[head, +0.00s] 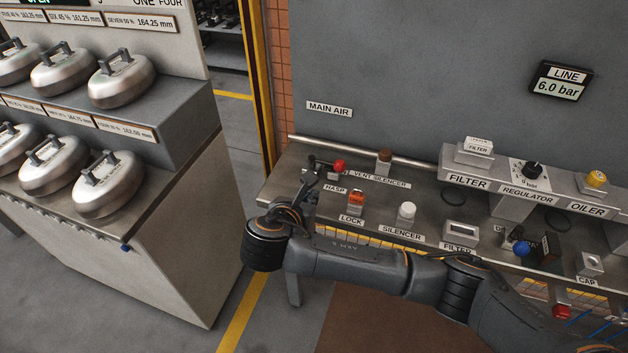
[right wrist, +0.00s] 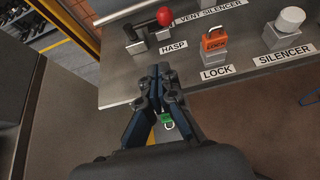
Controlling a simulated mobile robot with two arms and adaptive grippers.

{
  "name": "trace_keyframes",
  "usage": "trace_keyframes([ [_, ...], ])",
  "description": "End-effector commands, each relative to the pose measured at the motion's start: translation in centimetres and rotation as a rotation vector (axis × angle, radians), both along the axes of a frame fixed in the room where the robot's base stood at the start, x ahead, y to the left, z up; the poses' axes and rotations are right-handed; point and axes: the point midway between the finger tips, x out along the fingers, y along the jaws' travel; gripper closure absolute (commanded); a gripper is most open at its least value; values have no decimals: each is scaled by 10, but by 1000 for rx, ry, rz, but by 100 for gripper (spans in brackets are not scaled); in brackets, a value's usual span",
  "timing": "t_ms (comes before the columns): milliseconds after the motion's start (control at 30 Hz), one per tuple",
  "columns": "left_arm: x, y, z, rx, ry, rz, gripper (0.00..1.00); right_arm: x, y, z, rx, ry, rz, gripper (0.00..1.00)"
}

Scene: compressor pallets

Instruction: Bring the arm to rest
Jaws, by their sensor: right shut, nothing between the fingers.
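My right arm (head: 350,264) reaches in from the lower right of the head view, in front of the grey bench. My right gripper (head: 308,184) is at the bench's left end, near the hasp with its red knob (head: 339,165). In the right wrist view the right gripper (right wrist: 158,85) is shut at the bench's front edge and holds nothing. The red knob (right wrist: 164,16) and the orange lock (right wrist: 214,39) are beyond its fingertips. A small green item (right wrist: 166,118) shows low between the finger linkages. My left gripper is not in view.
The bench (head: 290,165) carries a silencer (head: 407,211), a filter (head: 460,229), a regulator (head: 531,171) and an oiler (head: 597,180). A display (head: 560,83) on the panel reads 6.0 bar. A rack of silver handled weights (head: 122,80) stands left. Floor is clear between rack and bench.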

Motion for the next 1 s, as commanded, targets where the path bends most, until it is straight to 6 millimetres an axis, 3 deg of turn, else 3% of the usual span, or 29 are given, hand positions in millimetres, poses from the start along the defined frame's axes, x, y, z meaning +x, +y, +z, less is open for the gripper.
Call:
trace_keyframes([
  [267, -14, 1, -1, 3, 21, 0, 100, -9, 2, -5, 51, 18, -15, 100],
  [367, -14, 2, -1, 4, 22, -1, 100, -27, 4, -22, 207, 66, -73, 100],
  [567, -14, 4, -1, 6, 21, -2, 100, -87, -5, -66, 755, 204, -408, 100],
  [667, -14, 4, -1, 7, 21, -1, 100, -115, -21, -83, 1010, 243, -652, 100],
  [800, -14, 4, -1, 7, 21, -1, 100, -156, -58, -104, 1305, 239, -1041, 100],
  [1000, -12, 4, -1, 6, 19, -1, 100, -205, -115, -120, 1552, 128, -1511, 100],
])
